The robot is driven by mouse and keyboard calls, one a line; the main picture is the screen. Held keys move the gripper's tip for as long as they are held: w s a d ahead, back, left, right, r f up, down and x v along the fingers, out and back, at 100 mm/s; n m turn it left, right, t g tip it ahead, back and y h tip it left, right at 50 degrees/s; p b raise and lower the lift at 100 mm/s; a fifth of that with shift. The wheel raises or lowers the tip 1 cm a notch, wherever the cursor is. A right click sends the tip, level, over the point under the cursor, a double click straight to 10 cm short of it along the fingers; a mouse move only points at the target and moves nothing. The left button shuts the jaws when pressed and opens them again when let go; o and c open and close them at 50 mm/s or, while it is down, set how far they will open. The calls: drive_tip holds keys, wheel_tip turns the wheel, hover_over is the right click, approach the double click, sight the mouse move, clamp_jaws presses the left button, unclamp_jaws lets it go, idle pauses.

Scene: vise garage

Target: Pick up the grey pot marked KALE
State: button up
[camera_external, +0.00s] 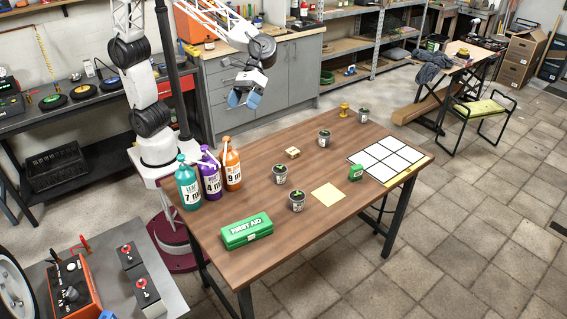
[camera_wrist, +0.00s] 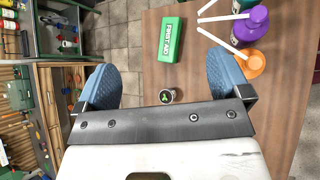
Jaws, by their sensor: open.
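Several small grey pots with green sprouts stand on the wooden table in the external view: one near the bottles (camera_external: 280,174), one at the front (camera_external: 297,202), one at the middle back (camera_external: 324,139) and one at the far end (camera_external: 364,116). Their labels are too small to read, so I cannot tell which is marked KALE. My gripper (camera_external: 245,98) is open and empty, raised above and behind the table's back edge. In the wrist view my gripper (camera_wrist: 163,82) has its blue fingers wide apart, and one pot (camera_wrist: 167,96) shows between them, partly cut off by my gripper's body.
Three spray bottles (camera_external: 210,176) stand at the table's left end, near a green first-aid box (camera_external: 246,231). A yellow sheet (camera_external: 327,194), a small green box (camera_external: 356,172), a wooden block (camera_external: 292,152), a yellow item (camera_external: 344,109) and a white grid (camera_external: 386,160) occupy the rest.

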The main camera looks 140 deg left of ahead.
drive_tip(key=w+a+f+n+t+h, duration=0.1)
drive_tip(key=w+a+f+n+t, duration=0.1)
drive_tip(key=w+a+n, duration=0.45)
drive_tip(key=w+a+f+n+t+h, duration=0.15)
drive_tip(key=w+a, duration=0.25)
drive_tip(key=a, duration=0.6)
approach(299, 192)
drive_tip(key=shift+m+t+y, duration=0.25)
drive_tip(key=shift+m+t, duration=0.05)
drive_tip(key=shift+t, duration=0.05)
drive_tip(key=x, duration=0.4)
drive_tip(key=shift+s+d, duration=0.2)
drive_tip(key=shift+d, duration=0.15)
drive_tip(key=shift+x, duration=1.3)
drive_tip(key=shift+x, duration=2.6)
